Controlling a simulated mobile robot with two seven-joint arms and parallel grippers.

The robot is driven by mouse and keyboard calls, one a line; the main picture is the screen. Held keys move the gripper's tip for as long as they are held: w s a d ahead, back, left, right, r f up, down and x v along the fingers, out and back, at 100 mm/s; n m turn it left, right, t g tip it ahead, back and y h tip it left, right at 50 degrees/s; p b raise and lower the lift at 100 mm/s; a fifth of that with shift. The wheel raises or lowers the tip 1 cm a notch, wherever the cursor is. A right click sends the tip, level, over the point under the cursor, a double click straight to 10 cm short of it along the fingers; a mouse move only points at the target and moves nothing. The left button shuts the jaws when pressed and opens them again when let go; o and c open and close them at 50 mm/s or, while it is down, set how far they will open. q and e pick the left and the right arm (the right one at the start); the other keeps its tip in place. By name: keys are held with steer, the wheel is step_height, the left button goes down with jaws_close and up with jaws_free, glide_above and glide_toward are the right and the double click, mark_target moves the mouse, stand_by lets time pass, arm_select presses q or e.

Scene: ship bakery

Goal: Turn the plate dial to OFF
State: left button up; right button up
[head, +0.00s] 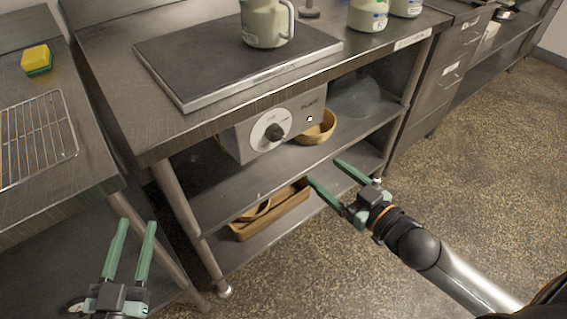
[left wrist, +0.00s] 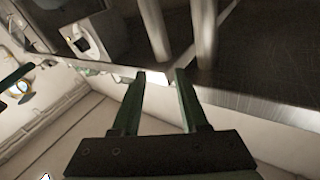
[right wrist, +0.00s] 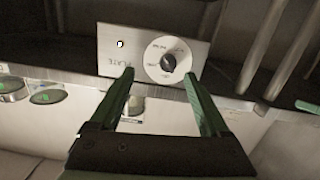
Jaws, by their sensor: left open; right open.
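The plate dial (head: 274,132) is a dark knob on a round white scale, on the grey front of a control box (head: 238,138) under the table top. In the right wrist view the dial (right wrist: 168,62) sits just beyond and between my fingertips, with the word PLATE beside it. The knob's exact setting is too small to read. My right gripper (head: 333,172) is open and empty, in front of the shelf, right of and below the dial. My left gripper (head: 137,222) is open and empty at the lower left, away from the dial; it also shows in the left wrist view (left wrist: 158,76).
A dark hot plate (head: 180,88) lies on the table with a jug (head: 265,22) on it. A wooden bowl (head: 318,130) stands right of the box; a wooden tray (head: 270,212) lies on the lower shelf. Table legs (head: 178,200) flank the shelves. The floor at right is clear.

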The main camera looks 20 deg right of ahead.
mark_target(281, 138)
steer(key=w+a+b, duration=0.1)
steer(key=w, duration=0.2)
steer(key=w+a+r+n+y+b, duration=0.1)
steer(key=w+a, duration=0.1)
steer(key=w, duration=0.1)
steer(key=w+a+y+b, duration=0.1)
steer(key=w+a, duration=0.1)
steer(key=w, duration=0.2)
steer(key=shift+a+r+t, duration=0.15)
steer(key=shift+a+t, duration=0.1)
steer(key=shift+t, duration=0.05)
arm_select(q)
step_height(281, 138, up, 7)
steer(key=s+d+m+t+h, duration=0.1)
steer(key=s+m+t+h, duration=0.1)
steer(key=t+h, duration=0.1)
steer(key=shift+s+f+m+h, duration=0.25)
steer(key=shift+m+h, duration=0.15)
steer(key=shift+h, duration=0.1)
arm_select(e)
steer(key=shift+x, duration=1)
arm_select(q)
steer(key=shift+w, duration=0.1)
arm_select(e)
steer(key=shift+n, duration=0.3)
jaws_close()
